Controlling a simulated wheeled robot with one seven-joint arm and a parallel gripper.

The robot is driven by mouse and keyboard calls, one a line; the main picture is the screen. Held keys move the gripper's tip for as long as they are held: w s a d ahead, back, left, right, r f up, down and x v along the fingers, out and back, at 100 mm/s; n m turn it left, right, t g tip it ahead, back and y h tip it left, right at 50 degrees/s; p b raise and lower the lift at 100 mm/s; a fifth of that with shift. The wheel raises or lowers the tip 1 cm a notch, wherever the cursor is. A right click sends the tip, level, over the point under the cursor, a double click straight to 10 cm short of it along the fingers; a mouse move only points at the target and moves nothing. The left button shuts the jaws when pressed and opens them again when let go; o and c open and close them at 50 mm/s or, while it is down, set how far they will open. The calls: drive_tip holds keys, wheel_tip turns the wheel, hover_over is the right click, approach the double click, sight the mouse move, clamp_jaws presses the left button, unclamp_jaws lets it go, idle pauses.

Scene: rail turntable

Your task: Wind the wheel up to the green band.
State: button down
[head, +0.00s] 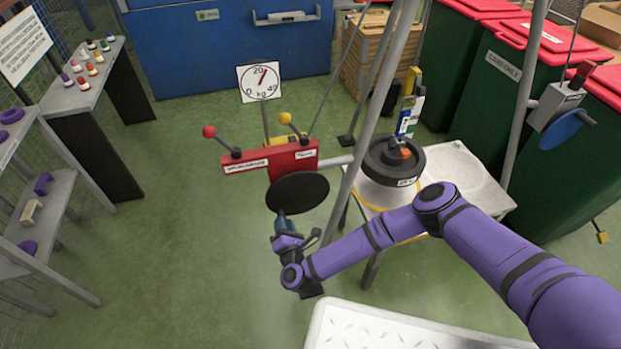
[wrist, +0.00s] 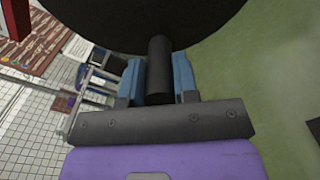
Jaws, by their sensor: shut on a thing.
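A black crank disc (head: 298,193) is mounted on the red winch box (head: 270,159), and its underside fills the top of the wrist view (wrist: 150,15). My gripper (head: 282,222) is shut on the dark handle peg (wrist: 160,70) of this disc, with one blue finger on each side.
A dial (head: 259,82) marked in kg stands behind the winch, its red needle near 20. Red and yellow ball levers (head: 209,131) rise from the winch. A grey frame leg (head: 372,115) passes close beside my arm. Shelves (head: 45,190) stand at left; open green floor lies between.

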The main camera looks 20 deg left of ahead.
drive_tip(key=shift+a+r, duration=0.2)
drive_tip(key=shift+s+a+r, duration=0.2)
drive_tip(key=shift+a+r, duration=0.1)
drive_tip(key=shift+r, duration=0.2)
drive_tip(key=shift+s+a+r, duration=0.15)
drive_tip(key=shift+a+r, duration=0.15)
drive_tip(key=shift+r, duration=0.2)
drive_tip(key=c, duration=0.7)
unclamp_jaws()
drive_tip(key=shift+f, duration=0.1)
drive_tip(key=shift+d, duration=0.1)
drive_tip(key=v, duration=0.8)
